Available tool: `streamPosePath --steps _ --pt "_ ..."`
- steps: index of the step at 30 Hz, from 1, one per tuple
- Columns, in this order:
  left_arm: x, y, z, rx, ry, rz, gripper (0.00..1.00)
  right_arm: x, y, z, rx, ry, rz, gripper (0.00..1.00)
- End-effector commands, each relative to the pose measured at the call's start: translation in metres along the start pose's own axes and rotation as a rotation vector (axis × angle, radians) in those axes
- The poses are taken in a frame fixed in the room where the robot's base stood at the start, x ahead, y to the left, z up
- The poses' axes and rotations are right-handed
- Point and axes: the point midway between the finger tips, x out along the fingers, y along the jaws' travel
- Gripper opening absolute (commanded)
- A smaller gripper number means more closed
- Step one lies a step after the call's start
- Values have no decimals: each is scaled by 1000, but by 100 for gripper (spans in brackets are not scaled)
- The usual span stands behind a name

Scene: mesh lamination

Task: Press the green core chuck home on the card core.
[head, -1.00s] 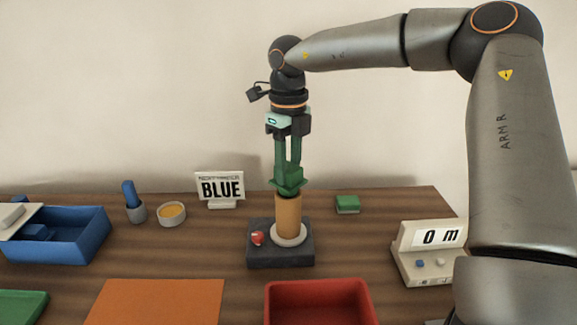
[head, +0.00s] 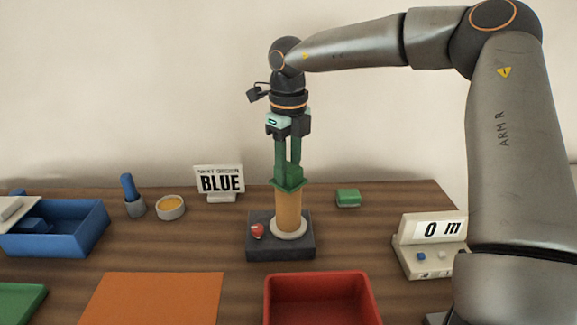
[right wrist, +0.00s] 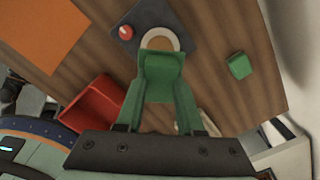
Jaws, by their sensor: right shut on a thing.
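The card core (head: 289,212) is a tan tube. It stands upright on a pale ring on the dark base block (head: 262,252). The green core chuck (head: 290,181) sits at the top of the core, its flange at the core's upper end. My right gripper (head: 288,168) is shut on the chuck from above, fingers pointing down. In the right wrist view the chuck (right wrist: 160,72) is between the fingers and covers most of the core; the pale ring (right wrist: 160,38) shows past it. Whether the flange is fully seated cannot be told. My left gripper is not in view.
A red knob (head: 257,231) is on the base block. A red tray (head: 318,277), an orange sheet (head: 155,300) and a blue bin (head: 75,235) lie nearer or left. A "BLUE" sign (head: 220,182), green block (head: 347,198) and "0 m" counter (head: 430,250) stand around.

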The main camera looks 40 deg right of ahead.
Motion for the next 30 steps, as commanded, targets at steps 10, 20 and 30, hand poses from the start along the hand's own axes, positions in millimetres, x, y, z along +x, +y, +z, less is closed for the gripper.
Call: streamPosePath --steps 10,20,30 --pt "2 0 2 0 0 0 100 3 0 0 0 0 0 0" --pt "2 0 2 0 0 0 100 3 0 0 0 0 0 70" --pt "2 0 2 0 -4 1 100 4 0 0 0 0 0 71"
